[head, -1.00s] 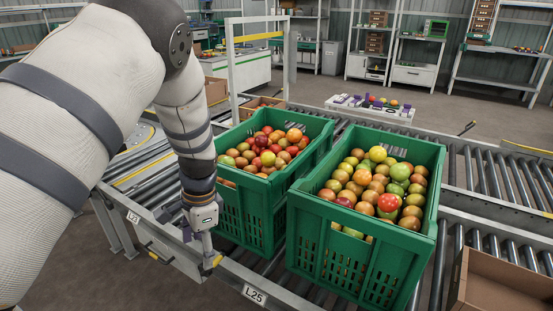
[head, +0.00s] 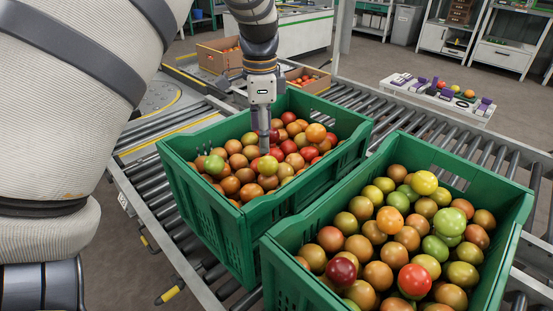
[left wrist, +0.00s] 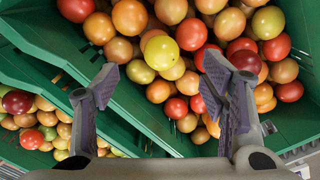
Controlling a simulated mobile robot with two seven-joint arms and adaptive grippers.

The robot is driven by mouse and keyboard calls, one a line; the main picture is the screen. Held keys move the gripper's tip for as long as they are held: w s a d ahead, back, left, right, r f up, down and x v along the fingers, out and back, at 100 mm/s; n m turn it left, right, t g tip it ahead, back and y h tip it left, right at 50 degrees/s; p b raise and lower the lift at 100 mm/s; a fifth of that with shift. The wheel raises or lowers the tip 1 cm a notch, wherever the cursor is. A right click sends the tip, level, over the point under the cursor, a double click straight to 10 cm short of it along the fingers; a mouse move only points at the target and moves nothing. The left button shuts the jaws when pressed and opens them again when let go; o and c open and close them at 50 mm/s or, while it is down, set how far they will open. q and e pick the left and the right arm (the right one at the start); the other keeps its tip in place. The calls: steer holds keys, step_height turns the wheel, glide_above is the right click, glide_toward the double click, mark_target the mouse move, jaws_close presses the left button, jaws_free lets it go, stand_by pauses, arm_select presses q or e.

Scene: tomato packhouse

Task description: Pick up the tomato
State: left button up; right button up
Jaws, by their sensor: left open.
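Many tomatoes fill two green crates, and the frames do not single out one. My left gripper (head: 264,146) points down over the left crate (head: 210,195), its fingers in front of the tomatoes. A yellow-green tomato (head: 267,165) shows just below the fingertips. In the left wrist view my left gripper (left wrist: 160,82) is open and empty, its two fingers wide apart. There the yellow-green tomato (left wrist: 161,52) lies beyond the gap between them, among orange and red ones. Whether a finger touches any tomato cannot be told. My right gripper is not in view.
The right crate (head: 262,258), also full of tomatoes, stands close beside the left one on a roller conveyor (head: 395,108). Cardboard boxes (head: 222,62) sit behind the left crate. A low white table (head: 425,97) with small items stands at the back right.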

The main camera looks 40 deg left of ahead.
mark_target(267, 158)
arm_select(q)
steer(key=f, duration=0.8)
steer(key=shift+w+d+f+b, duration=0.2)
steer(key=shift+w+f+b, duration=0.1)
steer(key=shift+w+b, duration=0.1)
steer(key=c, duration=0.9)
